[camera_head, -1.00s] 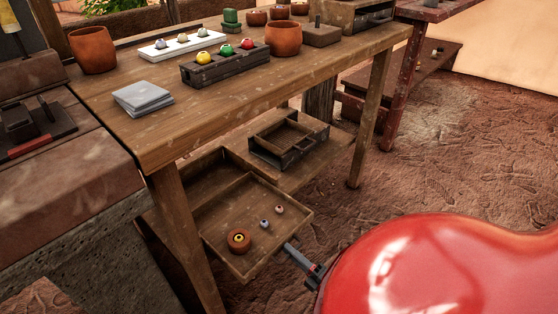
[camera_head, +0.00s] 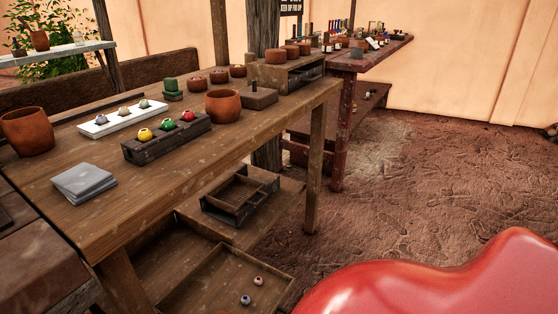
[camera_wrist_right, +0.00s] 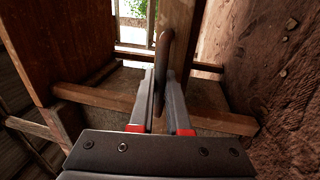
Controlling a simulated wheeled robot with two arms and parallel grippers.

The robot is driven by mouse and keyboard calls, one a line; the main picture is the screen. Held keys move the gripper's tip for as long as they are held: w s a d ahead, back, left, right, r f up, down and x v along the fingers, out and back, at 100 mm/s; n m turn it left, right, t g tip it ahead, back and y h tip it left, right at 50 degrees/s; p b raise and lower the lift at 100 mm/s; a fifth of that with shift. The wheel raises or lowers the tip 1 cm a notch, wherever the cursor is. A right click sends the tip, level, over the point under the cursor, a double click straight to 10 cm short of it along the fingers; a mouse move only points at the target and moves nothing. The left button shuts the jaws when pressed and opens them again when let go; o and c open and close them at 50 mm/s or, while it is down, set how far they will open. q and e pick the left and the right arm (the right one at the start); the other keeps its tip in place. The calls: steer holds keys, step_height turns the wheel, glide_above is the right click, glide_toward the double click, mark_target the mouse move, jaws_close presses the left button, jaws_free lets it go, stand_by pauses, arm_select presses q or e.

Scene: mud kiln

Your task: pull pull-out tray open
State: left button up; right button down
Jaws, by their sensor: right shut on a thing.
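The wooden pull-out tray (camera_head: 213,283) is at the bottom of the head view, below the table top and cut off by the frame edge. It stands out from the lower shelf, and two small balls, one bluish (camera_head: 245,299) and one pinkish (camera_head: 258,281), lie in it. My right gripper (camera_wrist_right: 167,82) shows in the right wrist view, shut on a dark, curved, handle-like bar (camera_wrist_right: 162,55). The tray's front edge and this grip are outside the head view. My left gripper is in neither view.
A wooden table (camera_head: 215,155) stands over the tray, with a leg (camera_head: 315,165) to its right. Open dirt floor (camera_head: 430,180) lies to the right.

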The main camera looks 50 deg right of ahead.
steer(key=c, duration=1.2)
jaws_free()
steer(key=shift+o, duration=0.2)
steer(key=s+d+f+b, duration=0.1)
steer(key=s+f+b, duration=0.1)
steer(key=s, duration=1.5)
steer(key=shift+d+f, duration=0.2)
steer(key=shift+f, duration=0.4)
